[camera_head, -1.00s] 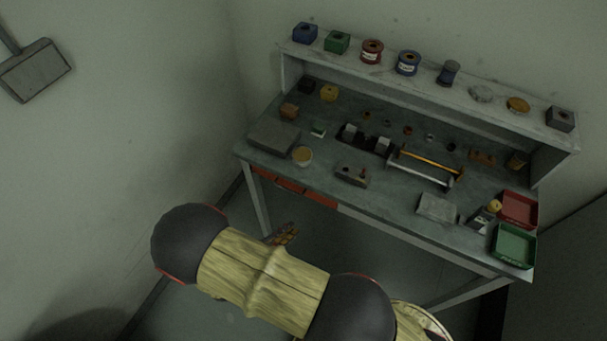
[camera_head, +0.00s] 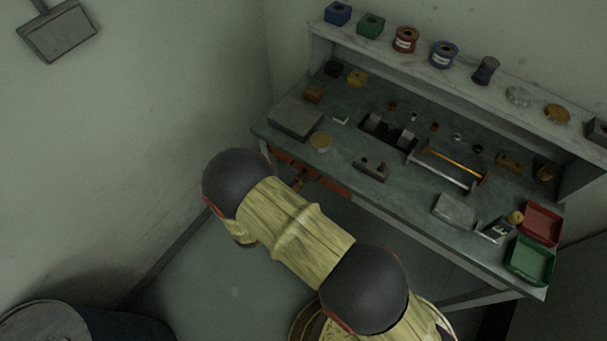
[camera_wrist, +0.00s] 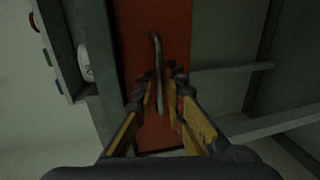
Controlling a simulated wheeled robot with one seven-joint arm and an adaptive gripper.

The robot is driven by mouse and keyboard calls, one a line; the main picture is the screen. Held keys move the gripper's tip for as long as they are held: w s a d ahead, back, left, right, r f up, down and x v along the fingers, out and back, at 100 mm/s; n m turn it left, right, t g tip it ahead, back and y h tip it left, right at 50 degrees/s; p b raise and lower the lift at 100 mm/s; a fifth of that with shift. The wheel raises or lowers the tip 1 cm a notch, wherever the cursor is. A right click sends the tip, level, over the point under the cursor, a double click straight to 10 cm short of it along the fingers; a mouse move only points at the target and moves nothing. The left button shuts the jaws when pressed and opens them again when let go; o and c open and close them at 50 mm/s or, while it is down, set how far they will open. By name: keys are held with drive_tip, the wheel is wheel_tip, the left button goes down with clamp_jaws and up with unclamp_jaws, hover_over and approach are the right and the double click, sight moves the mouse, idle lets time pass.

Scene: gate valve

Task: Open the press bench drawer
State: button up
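The press bench (camera_head: 400,215) stands against the walls, with a red drawer front (camera_head: 337,187) under its left part. My arm hides part of the drawer in the head view. In the wrist view the red drawer front (camera_wrist: 142,40) fills the middle and carries a thin grey bar handle (camera_wrist: 157,50). My gripper (camera_wrist: 161,85) is open, with its yellow fingers on either side of the handle and a gap showing. I cannot tell whether either finger touches it. My gripper also shows, partly hidden, at the drawer in the head view (camera_head: 299,182).
The bench top holds several small parts, a grey plate (camera_head: 295,118), a red tray (camera_head: 541,222) and a green tray (camera_head: 530,262). A shelf with spools (camera_head: 443,54) runs along the back. A dark drum (camera_head: 75,325) stands at lower left. The floor before the bench is clear.

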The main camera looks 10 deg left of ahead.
drive_tip(key=shift+x, duration=0.8)
clamp_jaws()
drive_tip(key=shift+s, duration=0.1)
